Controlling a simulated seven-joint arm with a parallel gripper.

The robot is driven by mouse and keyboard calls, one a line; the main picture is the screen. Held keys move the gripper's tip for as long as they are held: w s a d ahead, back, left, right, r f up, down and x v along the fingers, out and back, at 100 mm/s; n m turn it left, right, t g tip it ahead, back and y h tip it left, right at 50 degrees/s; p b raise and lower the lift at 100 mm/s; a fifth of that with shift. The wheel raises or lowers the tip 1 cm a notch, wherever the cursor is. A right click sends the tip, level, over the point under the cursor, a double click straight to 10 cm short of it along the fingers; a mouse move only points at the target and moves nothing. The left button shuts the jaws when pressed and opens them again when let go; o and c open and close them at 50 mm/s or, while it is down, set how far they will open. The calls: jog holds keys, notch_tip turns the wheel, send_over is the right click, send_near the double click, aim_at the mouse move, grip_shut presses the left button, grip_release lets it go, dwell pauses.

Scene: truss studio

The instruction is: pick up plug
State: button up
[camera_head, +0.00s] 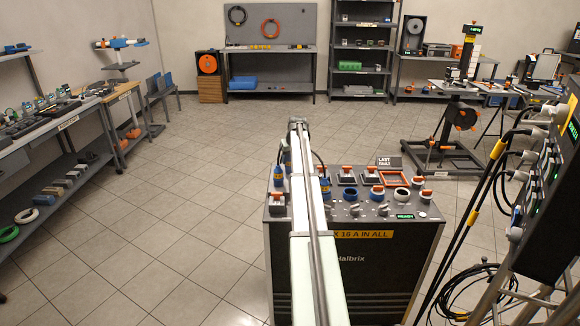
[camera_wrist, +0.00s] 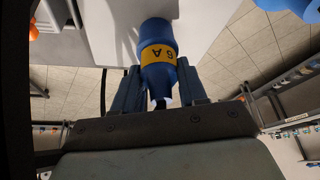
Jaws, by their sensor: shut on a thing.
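A blue plug (camera_wrist: 158,45) with a yellow band reading "6 A" shows upside down in the wrist view. My gripper (camera_wrist: 160,82) is shut on it, with one dark finger on each side of its body. The plug's far end is against or close to a pale surface; I cannot tell whether they touch. In the head view my arm hides the gripper.
The dark Malbrix console (camera_head: 375,262) carries several switches, knobs and an orange frame (camera_head: 394,178). A tall panel with cables (camera_head: 548,200) stands close at the right. A workbench (camera_head: 50,140) is at the left. The tiled floor between is clear.

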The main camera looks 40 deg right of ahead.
jog(key=shift+c, duration=0.3)
notch_tip(320, 180, up, 9)
jog(key=shift+f, duration=0.1)
jog(key=shift+s+d+r, duration=0.5)
jog(key=shift+d+r, duration=0.05)
jog(key=shift+d, duration=0.1)
jog(key=s+d+f+m+h, duration=0.1)
jog(key=s+d+m, duration=0.1)
jog(key=s+d, duration=0.75)
jog(key=s+d+m+g, duration=0.1)
jog(key=s+d, duration=0.5)
jog(key=s, duration=0.7)
jog(key=s+d+f+m+h, duration=0.1)
jog(key=s+d+m, duration=0.1)
jog(key=s+d, duration=0.7)
jog(key=s+a+f+n+t+y, duration=0.1)
jog(key=s+n, duration=0.4)
jog(key=s, duration=0.5)
jog(key=shift+s+a+y, duration=0.15)
jog(key=shift+a+y, duration=0.35)
jog(key=shift+a, duration=0.4)
jog(key=shift+f, duration=0.2)
